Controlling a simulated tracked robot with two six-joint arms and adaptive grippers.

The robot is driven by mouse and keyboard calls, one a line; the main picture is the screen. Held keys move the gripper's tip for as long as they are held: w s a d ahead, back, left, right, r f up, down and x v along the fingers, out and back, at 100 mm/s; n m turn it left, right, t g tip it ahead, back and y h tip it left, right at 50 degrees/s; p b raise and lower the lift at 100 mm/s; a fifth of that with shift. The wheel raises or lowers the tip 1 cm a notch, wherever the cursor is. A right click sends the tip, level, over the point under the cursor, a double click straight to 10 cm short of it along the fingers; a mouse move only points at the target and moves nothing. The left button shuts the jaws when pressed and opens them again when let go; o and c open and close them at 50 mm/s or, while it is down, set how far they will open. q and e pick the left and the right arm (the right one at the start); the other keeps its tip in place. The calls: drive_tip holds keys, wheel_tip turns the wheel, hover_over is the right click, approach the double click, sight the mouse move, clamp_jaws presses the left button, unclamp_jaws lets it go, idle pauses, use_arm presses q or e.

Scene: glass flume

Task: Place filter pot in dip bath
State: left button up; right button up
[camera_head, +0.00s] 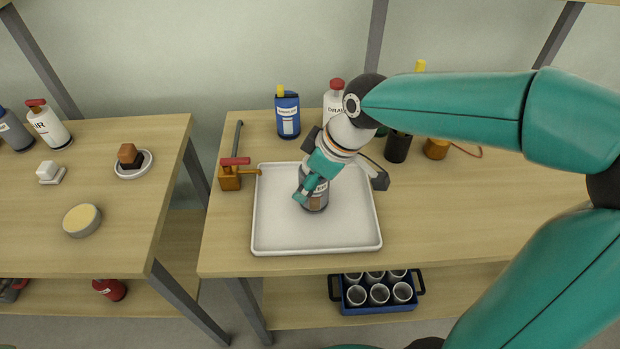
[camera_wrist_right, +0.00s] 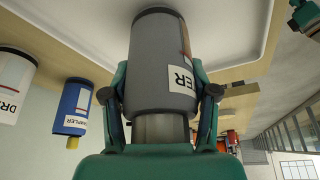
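A dark grey cylindrical pot (camera_head: 317,201), which I take as the filter pot, stands upright in the shallow white tray (camera_head: 262,238), which I take as the dip bath. My right gripper (camera_head: 312,188) reaches down over the pot. Its fingers (camera_wrist_right: 160,98) lie along both sides of the pot and appear closed on it. The pot's top is partly hidden by the gripper.
An orange tap block with a red handle (camera_head: 231,176) stands at the tray's left edge. A blue bottle (camera_head: 287,115), a white bottle (camera_head: 333,98) and dark bottles (camera_head: 397,147) stand behind. A blue crate of cups (camera_head: 378,304) sits below.

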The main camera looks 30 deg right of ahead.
drive_tip(key=o, duration=0.4)
drive_tip(key=shift+o, duration=0.2)
drive_tip(key=shift+r, duration=0.1)
drive_tip(key=p+v, duration=0.1)
drive_tip(key=v, duration=1.1)
drive_tip(key=shift+p, duration=0.3)
